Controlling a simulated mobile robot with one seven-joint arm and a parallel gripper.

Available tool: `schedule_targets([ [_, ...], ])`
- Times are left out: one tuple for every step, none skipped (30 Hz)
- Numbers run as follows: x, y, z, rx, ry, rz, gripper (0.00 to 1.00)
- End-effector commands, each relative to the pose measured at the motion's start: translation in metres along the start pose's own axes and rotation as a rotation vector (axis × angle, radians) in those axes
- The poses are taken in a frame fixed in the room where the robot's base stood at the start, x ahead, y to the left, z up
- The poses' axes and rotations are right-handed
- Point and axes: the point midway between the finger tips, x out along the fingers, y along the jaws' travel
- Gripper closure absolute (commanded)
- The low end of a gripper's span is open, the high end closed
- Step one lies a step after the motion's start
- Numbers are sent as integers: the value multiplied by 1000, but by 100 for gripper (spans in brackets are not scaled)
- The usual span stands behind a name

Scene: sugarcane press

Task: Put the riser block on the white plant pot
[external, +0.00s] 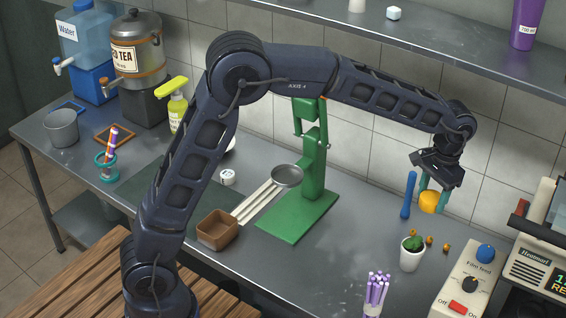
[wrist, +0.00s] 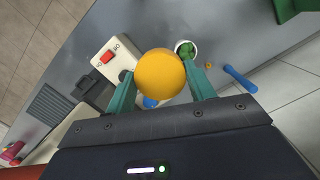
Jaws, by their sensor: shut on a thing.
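My gripper (external: 433,194) is shut on a rounded yellow-orange piece (external: 429,202), held above the counter at the right. In the wrist view, the yellow-orange piece (wrist: 160,76) fills the space between the teal fingers of my gripper (wrist: 158,73). I cannot tell whether this piece is the riser block. The white plant pot (external: 409,260), with a small green plant in it, stands upright on the counter, below and slightly left of my gripper. In the wrist view the white plant pot (wrist: 196,45) is partly hidden behind the held piece. They look apart.
A blue stick (external: 408,196) is left of my gripper. A switch box (external: 468,283) stands right of the pot, purple-and-white sticks (external: 377,288) in front. The green press (external: 311,175) stands left; counter between is clear.

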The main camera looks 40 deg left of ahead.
Motion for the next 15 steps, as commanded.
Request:
schedule_targets([
  [1, 1, 0, -20, 0, 1, 69],
  [2, 1, -1, -34, 0, 2, 69],
  [2, 1, -2, -55, 0, 4, 69],
  [3, 0, -3, -68, 1, 5, 69],
  [3, 0, -4, -84, 1, 6, 69],
  [4, -1, -6, -103, 1, 8, 69],
  [5, -3, -7, -119, 1, 10, 69],
  [6, -4, -9, -134, 1, 11, 69],
  [7, -6, -11, -156, 1, 14, 69],
  [8, -8, -13, -174, 1, 16, 69],
  [8, -10, -15, -192, 1, 19, 69],
  [10, -13, -17, -219, 1, 22, 69],
  [10, -16, -20, -241, 2, 25, 69],
  [11, -19, -22, -264, 2, 28, 69],
  [13, -24, -26, -299, 2, 33, 69],
])
